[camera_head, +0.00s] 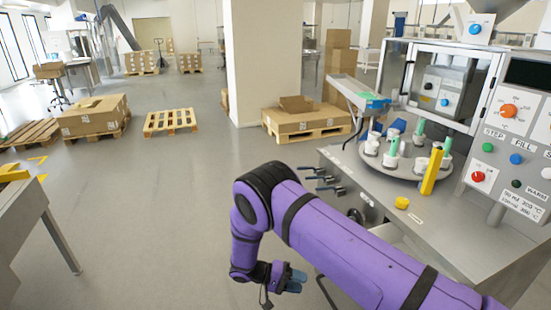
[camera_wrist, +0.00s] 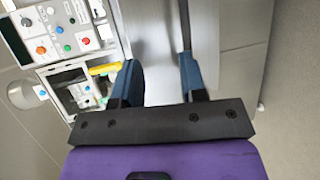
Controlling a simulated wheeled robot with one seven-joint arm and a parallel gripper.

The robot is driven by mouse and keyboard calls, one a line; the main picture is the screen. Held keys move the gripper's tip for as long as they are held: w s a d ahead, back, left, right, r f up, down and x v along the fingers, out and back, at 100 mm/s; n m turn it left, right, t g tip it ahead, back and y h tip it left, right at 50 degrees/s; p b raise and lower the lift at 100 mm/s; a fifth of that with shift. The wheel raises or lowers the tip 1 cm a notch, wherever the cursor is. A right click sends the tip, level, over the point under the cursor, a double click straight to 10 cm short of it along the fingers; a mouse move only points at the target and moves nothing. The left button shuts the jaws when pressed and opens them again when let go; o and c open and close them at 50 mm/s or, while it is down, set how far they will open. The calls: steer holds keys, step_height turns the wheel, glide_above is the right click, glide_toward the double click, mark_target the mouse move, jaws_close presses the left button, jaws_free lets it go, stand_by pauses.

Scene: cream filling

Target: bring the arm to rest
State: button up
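My purple arm stretches across the lower right of the head view, bent at the elbow, with its forearm hanging down in front of the filling machine. My gripper (camera_head: 294,281) hangs beside the machine's left side, low over the aisle. In the wrist view my gripper (camera_wrist: 160,78) shows two blue fingers spread apart with nothing between them. Behind the fingers is the grey side of the machine bench. Nothing is seen touching the fingers.
The filling machine has a round turntable (camera_head: 402,163) with several pots, a yellow post (camera_head: 432,172) and a control panel (camera_head: 512,130). A grey table (camera_head: 28,225) stands at the left. The floor between is clear.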

steer(key=w+d+r+m+g+y, duration=0.1)
steer(key=w+d+r+y, duration=0.15)
steer(key=r, duration=0.85)
steer(key=w+d+r+g+y, duration=0.1)
steer(key=d+r+y, duration=0.15)
steer(key=r, duration=0.75)
steer(key=s+d+r+t+y, duration=0.1)
steer(key=s+d+r+y, duration=0.15)
steer(key=r, duration=0.65)
steer(key=s+d+r+y, duration=0.2)
steer(key=d+r, duration=0.2)
steer(key=r, duration=0.5)
steer(key=s+d+r+t+y, duration=0.35)
steer(key=s+d+r, duration=0.45)
steer(key=s+r, duration=0.4)
steer(key=s+d+r+t+y, duration=0.1)
steer(key=s+t, duration=0.1)
steer(key=s, duration=0.5)
steer(key=s+d+r+n+t+y, duration=0.1)
steer(key=s+d+r+t, duration=0.1)
steer(key=s, duration=0.4)
steer(key=shift+s+d, duration=0.2)
steer(key=shift+s, duration=0.2)
